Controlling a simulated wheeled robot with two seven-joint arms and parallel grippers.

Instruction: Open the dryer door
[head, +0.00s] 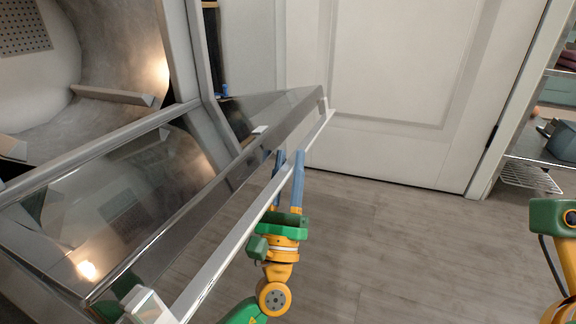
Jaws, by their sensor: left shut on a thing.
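The dryer door (130,205) is a dark glossy panel with a silver frame. It stands open, away from the dryer body, so the metal drum (110,45) shows at upper left. My left gripper (289,153) has two blue fingers and is shut on the door's outer silver edge, with one finger on each side of it, near the far end. The arm behind it comes up from the bottom middle. Part of my right arm (555,215) shows at the right edge; its gripper is out of view.
A white panelled door (400,70) stands behind the dryer door. Shelves with a dark pot (562,140) and a wire rack (530,178) are at far right. The grey wood floor (430,250) is clear between the dryer door and the shelves.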

